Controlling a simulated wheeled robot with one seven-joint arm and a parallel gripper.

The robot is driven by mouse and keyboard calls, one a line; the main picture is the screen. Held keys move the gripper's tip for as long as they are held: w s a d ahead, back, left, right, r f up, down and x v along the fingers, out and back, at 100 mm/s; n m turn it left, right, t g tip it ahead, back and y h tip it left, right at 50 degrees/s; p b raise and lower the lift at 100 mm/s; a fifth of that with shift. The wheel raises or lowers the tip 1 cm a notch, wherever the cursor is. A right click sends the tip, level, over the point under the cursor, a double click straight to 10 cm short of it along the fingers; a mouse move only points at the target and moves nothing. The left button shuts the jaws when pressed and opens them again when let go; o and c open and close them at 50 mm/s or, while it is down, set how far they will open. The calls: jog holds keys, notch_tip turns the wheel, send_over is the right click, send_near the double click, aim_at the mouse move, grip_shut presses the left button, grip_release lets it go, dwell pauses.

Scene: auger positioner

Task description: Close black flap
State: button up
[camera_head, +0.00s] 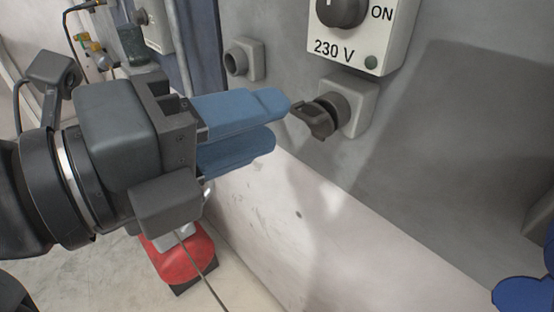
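The black flap (314,119) is on a round socket on a grey box (360,108) fixed to the wall. It stands out from the socket toward the left. My gripper (284,122) has two blue fingers pointing right, with the upper fingertip close to the flap. I cannot tell whether it touches the flap. A narrow gap shows between the fingers, and nothing is seen held between them.
A 230 V switch box (362,40) with a black knob is just above the socket. Another round outlet (243,61) is to the left on the wall. A red object (184,262) stands on the floor below. A blue object (523,293) is at the lower right.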

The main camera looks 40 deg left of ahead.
aim_at(298, 117)
jog(key=s+f+n+t+b, duration=0.2)
jog(key=s+f+n, duration=0.1)
jog(key=n, duration=0.1)
jog(key=shift+y, duration=0.6)
jog(key=shift+w+a+r, duration=0.1)
jog(key=shift+w+r, duration=0.05)
jog(key=shift+w, duration=1.1)
jog(key=shift+w+d+r, duration=0.1)
jog(key=shift+w+r, duration=0.05)
jog(key=shift+w, duration=1.05)
jog(key=shift+w+a+r, duration=0.1)
jog(key=shift+w+r, duration=0.05)
jog(key=shift+w, duration=1.1)
jog(key=shift+c, duration=0.2)
grip_shut()
